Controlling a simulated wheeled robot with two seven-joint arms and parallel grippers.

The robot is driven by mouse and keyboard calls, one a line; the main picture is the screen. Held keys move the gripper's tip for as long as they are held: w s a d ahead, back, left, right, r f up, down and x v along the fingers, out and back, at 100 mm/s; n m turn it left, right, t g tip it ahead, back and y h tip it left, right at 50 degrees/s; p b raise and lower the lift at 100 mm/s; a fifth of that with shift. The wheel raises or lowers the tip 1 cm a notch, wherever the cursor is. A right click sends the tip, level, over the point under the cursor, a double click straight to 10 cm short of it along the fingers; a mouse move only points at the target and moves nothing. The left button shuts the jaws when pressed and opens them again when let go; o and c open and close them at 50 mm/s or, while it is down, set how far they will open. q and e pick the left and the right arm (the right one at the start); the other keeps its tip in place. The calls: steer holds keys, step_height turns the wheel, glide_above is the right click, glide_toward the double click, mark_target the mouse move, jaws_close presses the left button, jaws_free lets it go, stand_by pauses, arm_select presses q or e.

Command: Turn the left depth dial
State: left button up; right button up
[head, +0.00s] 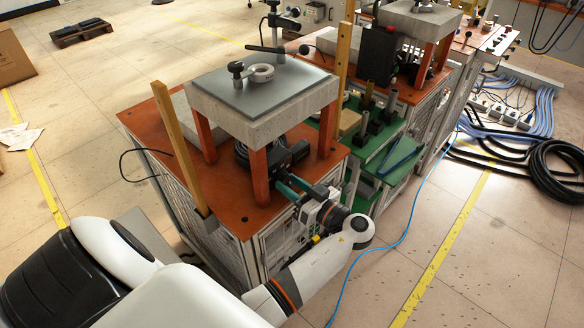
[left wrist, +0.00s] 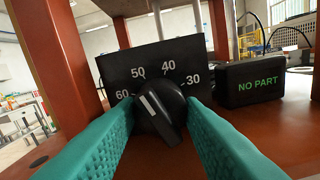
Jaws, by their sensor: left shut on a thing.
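The left depth dial (left wrist: 165,112) is a black knob with a white pointer line, on a dark panel (left wrist: 113,72) marked 60, 50, 40 and 30. The pointer leans up and left, toward the 50 and 60 side. My left gripper (left wrist: 160,118) has its teal fingers on both sides of the knob and is shut on it. In the head view, my left gripper (head: 289,184) reaches under the raised grey block at the orange table's front right corner. The dial itself is hard to make out there. My right gripper is not in view.
A black box (left wrist: 256,84) reading NO PART stands right of the dial. Orange legs (head: 259,175) hold up the grey block (head: 262,122) close above my gripper. A wooden post (head: 178,143) stands to the left. Green shelves (head: 376,168) lie to the right.

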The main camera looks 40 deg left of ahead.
arm_select(q)
steer(key=shift+r+m, duration=0.1)
steer(key=shift+m, duration=1)
steer(key=shift+a+m, duration=0.1)
steer(key=shift+m, duration=0.9)
steer(key=shift+r, duration=0.1)
steer(key=o, duration=1)
steer(key=shift+f, duration=0.2)
